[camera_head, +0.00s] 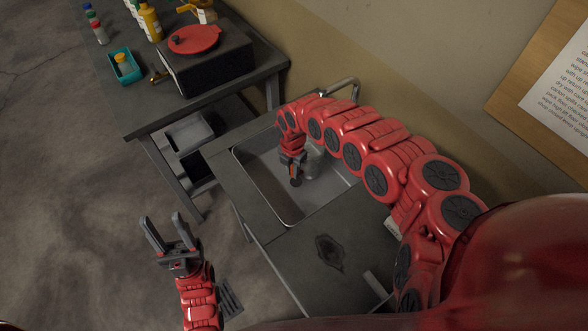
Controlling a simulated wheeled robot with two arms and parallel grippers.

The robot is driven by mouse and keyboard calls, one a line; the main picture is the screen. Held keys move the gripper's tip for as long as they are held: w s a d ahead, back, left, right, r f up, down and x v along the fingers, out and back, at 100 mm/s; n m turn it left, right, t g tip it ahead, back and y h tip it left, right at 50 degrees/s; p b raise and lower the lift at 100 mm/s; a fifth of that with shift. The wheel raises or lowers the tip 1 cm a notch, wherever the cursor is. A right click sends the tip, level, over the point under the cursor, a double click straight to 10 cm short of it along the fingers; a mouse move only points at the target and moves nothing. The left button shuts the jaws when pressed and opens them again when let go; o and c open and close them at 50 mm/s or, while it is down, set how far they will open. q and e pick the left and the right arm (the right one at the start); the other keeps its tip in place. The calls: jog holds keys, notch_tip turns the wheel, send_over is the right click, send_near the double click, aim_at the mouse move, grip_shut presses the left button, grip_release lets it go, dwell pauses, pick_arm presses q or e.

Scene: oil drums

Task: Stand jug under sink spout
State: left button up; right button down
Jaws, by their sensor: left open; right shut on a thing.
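The sink (262,185) is a grey metal basin at the centre, set in a grey counter. The curved metal spout (345,83) rises at the wall behind it, partly hidden by my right arm. A grey jug (315,163) is inside the basin area, partly hidden by my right gripper. My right gripper (295,180) is over the basin at the jug's left side, shut on the jug. Whether the jug touches the basin floor cannot be told. My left gripper (163,217) is open and empty, over the floor left of the counter.
A dark workbench (245,70) at upper left carries a black box with a red disc (194,40), a teal tray (122,68) and several bottles. A stained counter part (329,252) lies in front of the basin. A notice board (550,90) hangs at right. Floor at left is clear.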

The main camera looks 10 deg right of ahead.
jog(key=shift+w+d+f, duration=0.15)
jog(key=shift+d, duration=0.05)
jog(key=shift+d+f, duration=0.15)
jog(key=shift+f, duration=0.3)
jog(key=shift+f, duration=0.2)
jog(key=c, duration=0.8)
grip_release()
jog(key=shift+r, duration=0.1)
jog(key=shift+r, duration=0.1)
